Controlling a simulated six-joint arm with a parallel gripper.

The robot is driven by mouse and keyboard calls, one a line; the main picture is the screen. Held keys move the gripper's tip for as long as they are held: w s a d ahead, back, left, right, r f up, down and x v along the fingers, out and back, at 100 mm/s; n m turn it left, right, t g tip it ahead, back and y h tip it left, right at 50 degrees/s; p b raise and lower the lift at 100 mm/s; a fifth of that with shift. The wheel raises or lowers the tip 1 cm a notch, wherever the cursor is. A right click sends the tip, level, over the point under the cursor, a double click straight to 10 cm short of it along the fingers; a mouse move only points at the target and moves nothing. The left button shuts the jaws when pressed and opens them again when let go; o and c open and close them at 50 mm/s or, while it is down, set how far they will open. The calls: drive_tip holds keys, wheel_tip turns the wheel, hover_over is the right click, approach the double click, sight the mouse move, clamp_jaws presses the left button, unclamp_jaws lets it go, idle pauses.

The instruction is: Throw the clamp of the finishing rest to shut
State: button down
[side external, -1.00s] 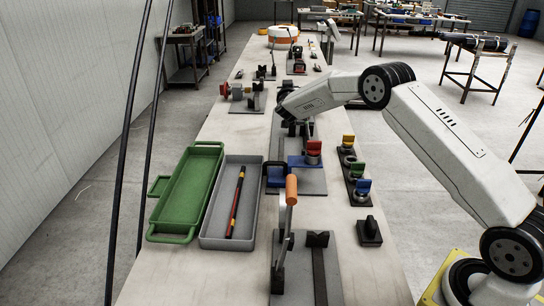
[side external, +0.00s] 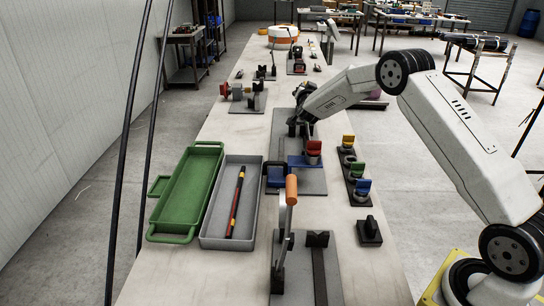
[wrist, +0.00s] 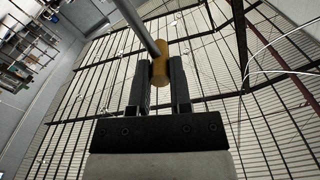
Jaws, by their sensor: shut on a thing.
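In the wrist view my gripper (wrist: 160,84) is shut on a yellow-orange lever handle (wrist: 160,65). A grey metal rod (wrist: 133,22) runs from the handle to the top of the view. In the side external view my gripper (side external: 302,92) is at a fixture in the middle of the bench, beyond the blue and red blocks. The fixture's dark posts (side external: 296,129) show below my wrist. My wrist hides much of that fixture, so I cannot tell how far its clamp has swung.
A nearer fixture has an upright lever with an orange handle (side external: 291,189) and a dark V-block (side external: 317,239). A green tray (side external: 160,225) and a grey tray (side external: 210,228) holding a striped rod (side external: 236,200) are at left. Coloured blocks (side external: 362,187) line the right edge.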

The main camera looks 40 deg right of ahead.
drive_tip(key=s+d+f+m, duration=0.6)
drive_tip(key=f+m, duration=0.3)
drive_tip(key=shift+s+d+m, duration=0.25)
drive_tip(key=shift+m, duration=0.05)
idle(0.3)
idle(0.3)
drive_tip(key=c, duration=0.5)
unclamp_jaws()
drive_tip(key=shift+c, duration=0.2)
drive_tip(key=shift+s+a, duration=0.1)
drive_tip(key=shift+a, duration=0.05)
drive_tip(key=v, duration=0.7)
drive_tip(key=shift+a, duration=0.2)
